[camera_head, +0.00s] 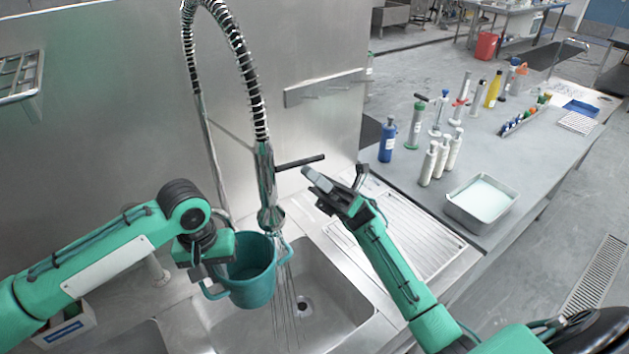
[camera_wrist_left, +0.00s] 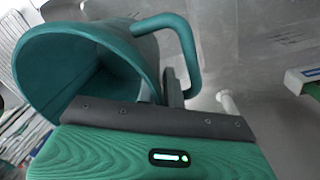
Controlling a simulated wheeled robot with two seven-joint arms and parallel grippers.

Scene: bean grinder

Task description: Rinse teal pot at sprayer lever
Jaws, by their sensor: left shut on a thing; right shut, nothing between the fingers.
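The teal pot (camera_head: 252,285) hangs over the sink, mouth up and slightly tilted. My left gripper (camera_head: 203,272) is shut on its left side, near one handle; the exact grip is partly hidden. The left wrist view shows the pot's open mouth and a looped handle (camera_wrist_left: 165,22). The sprayer head (camera_head: 271,217) is just above the pot's right rim. Thin water streams fall from it along the pot's right side into the sink. The black sprayer lever (camera_head: 300,162) sticks out right. My right gripper (camera_head: 333,188) is shut and empty, just below the lever's right end; contact is unclear.
The steel sink (camera_head: 345,300) lies below, with a ribbed drainboard (camera_head: 425,240) to its right. A steel tray (camera_head: 482,203), a blue bottle (camera_head: 387,140) and several other bottles stand on the right table. The sprayer's coiled hose (camera_head: 240,65) arches above the pot.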

